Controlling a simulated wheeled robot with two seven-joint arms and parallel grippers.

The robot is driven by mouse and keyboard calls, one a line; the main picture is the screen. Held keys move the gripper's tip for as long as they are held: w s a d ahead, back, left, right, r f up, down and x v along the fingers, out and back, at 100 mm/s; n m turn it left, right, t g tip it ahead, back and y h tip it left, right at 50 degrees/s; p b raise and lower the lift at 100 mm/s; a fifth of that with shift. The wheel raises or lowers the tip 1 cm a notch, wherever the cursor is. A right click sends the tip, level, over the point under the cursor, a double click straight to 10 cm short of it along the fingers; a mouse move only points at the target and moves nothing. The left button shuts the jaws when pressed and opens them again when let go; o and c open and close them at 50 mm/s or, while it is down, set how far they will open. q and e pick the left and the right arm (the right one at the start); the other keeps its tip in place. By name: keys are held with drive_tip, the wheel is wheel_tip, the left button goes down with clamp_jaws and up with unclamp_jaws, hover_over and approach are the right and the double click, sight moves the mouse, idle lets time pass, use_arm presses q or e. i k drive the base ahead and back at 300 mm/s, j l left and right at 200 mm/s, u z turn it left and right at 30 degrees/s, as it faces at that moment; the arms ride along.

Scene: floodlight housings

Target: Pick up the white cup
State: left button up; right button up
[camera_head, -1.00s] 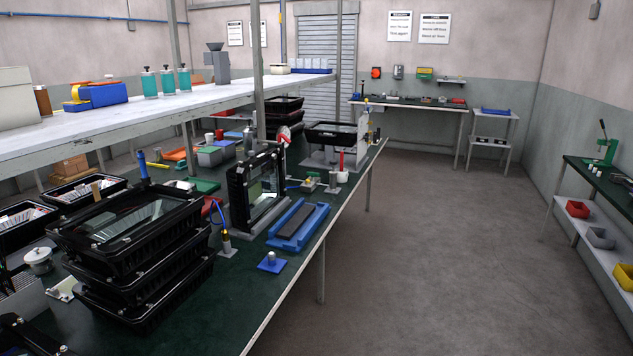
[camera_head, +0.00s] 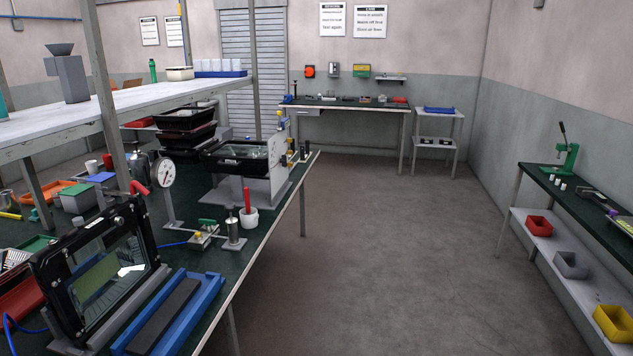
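A small white cup (camera_head: 249,218) stands upright near the right edge of the green-topped bench (camera_head: 222,262), with a red-handled tool (camera_head: 247,198) standing in it. Another small white cup-like item (camera_head: 91,167) sits farther left on the bench, partly hidden among other items. I cannot tell which one the task means. Neither of my grippers is in view.
A framed black floodlight housing (camera_head: 100,270) and a blue tray with a dark bar (camera_head: 205,300) fill the near bench. A dial gauge (camera_head: 166,174) and metal cylinder (camera_head: 233,230) stand near the cup. The floor (camera_head: 380,260) to the right is clear. Another bench (camera_head: 590,205) is at right.

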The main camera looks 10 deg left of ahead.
sight(92, 165)
drive_tip(key=i, duration=4.5)
drive_tip(key=i+u, duration=0.1)
drive_tip(key=i, duration=1.4)
drive_tip(key=i+l, duration=0.2)
drive_tip(key=i, duration=1.3)
drive_tip(key=i+j+u, duration=0.1)
drive_tip(key=i+u, duration=0.35)
drive_tip(key=i, duration=0.15)
drive_tip(key=i+l+u, duration=0.15)
drive_tip(key=i+u, duration=0.3)
drive_tip(key=i, duration=0.15)
drive_tip(key=i+l+u, duration=0.4)
drive_tip(key=i, duration=0.2)
drive_tip(key=i+j+u, duration=0.4)
drive_tip(key=i+u, duration=1.15)
drive_tip(key=i, duration=1.3)
drive_tip(key=i+u, duration=0.1)
drive_tip(key=i, duration=1.2)
drive_tip(key=i+l, duration=0.1)
drive_tip(key=i, duration=1.15)
